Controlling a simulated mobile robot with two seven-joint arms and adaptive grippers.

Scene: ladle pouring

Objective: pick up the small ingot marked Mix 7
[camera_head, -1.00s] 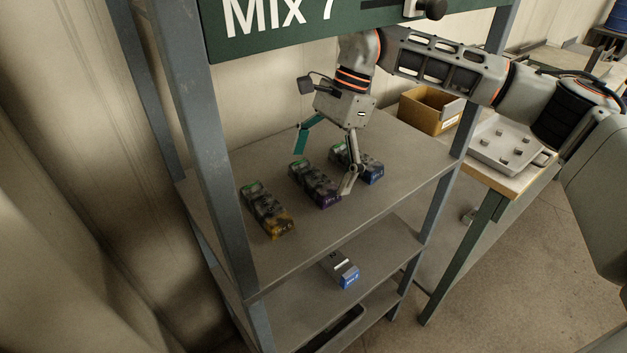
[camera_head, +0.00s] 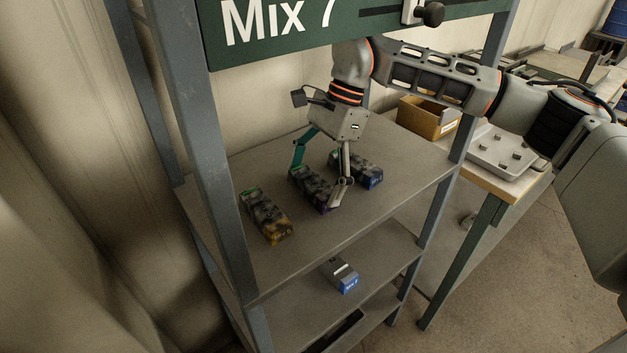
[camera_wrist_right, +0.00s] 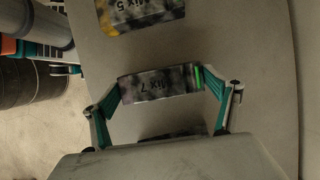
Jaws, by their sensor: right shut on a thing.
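The Mix 7 ingot (camera_head: 311,186) is the middle one of three dark mottled ingots on the upper shelf, with green and purple ends. In the right wrist view the ingot (camera_wrist_right: 158,84) shows its "Mix 7" label upside down, lying crosswise between the fingertips. My right gripper (camera_head: 317,184) reaches down over the shelf and is shut on it, one finger at each end; the gripper (camera_wrist_right: 163,92) also shows in the wrist view. The ingot appears to be at shelf level; I cannot tell whether it touches. My left gripper is out of view.
The yellow-ended ingot (camera_head: 266,216) lies to the left and reads "Mix 5" in the wrist view (camera_wrist_right: 140,12). A blue-ended ingot (camera_head: 369,174) lies close on the right. Shelf posts (camera_head: 212,160) and the green sign (camera_head: 285,32) frame the space. A blue-ended block (camera_head: 342,276) sits below.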

